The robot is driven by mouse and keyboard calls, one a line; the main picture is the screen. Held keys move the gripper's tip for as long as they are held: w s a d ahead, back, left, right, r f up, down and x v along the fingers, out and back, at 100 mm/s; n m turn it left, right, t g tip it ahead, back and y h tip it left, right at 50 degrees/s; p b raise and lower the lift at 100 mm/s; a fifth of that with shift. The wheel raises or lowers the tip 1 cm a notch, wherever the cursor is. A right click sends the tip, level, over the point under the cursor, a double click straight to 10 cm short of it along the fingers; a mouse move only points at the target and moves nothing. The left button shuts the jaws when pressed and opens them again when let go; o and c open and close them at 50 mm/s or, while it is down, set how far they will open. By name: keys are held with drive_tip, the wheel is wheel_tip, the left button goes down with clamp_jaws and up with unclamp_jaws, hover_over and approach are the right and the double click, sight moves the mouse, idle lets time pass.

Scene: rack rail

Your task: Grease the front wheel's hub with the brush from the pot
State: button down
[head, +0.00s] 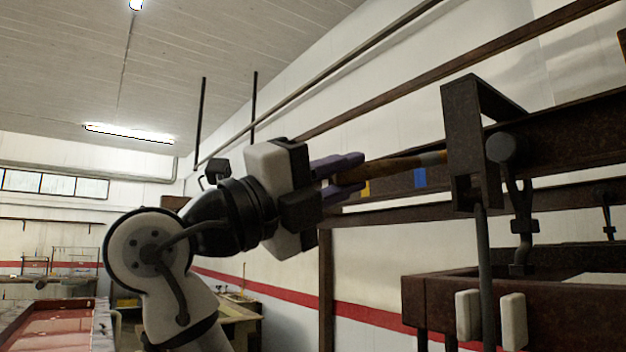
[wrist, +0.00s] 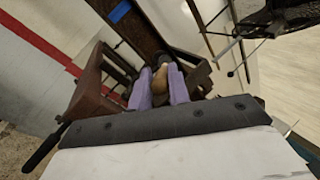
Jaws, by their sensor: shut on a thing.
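My gripper (head: 352,174), with purple fingers, is shut on the wooden handle of the brush (head: 400,165). The brush points right, nearly level, towards a dark upright bracket (head: 462,135) on the rail. Its bristle end is hidden at or behind the bracket, so I cannot tell whether it touches anything. A dark round wheel (head: 502,147) shows just right of the bracket; its hub face is not clear. In the wrist view, the handle (wrist: 160,80) sits between the purple fingers. I cannot make out the grease pot.
A long rusty rail (head: 570,126) runs behind the bracket, with a blue patch (head: 420,178) on a beam near the brush. Below hangs a brown trough (head: 445,295), with pale blocks (head: 512,320) by a rod. Open room lies left of the rail.

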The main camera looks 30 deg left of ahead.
sight(398, 161)
drive_tip(key=shift+w+d+r, duration=0.3)
drive_tip(key=shift+w+d, duration=0.6)
drive_tip(key=shift+d, duration=0.05)
drive_tip(key=shift+w+d+r, duration=0.3)
drive_tip(key=shift+w+d, duration=0.6)
drive_tip(key=shift+d, duration=0.05)
drive_tip(key=shift+d, duration=0.15)
drive_tip(key=shift+s+d+r, duration=0.15)
drive_tip(key=shift+s+d, duration=0.1)
drive_tip(key=shift+d, duration=0.2)
drive_tip(key=shift+w+d, duration=0.1)
drive_tip(key=shift+w, duration=0.35)
drive_tip(key=shift+r+p, duration=0.1)
drive_tip(key=shift+p, duration=0.2)
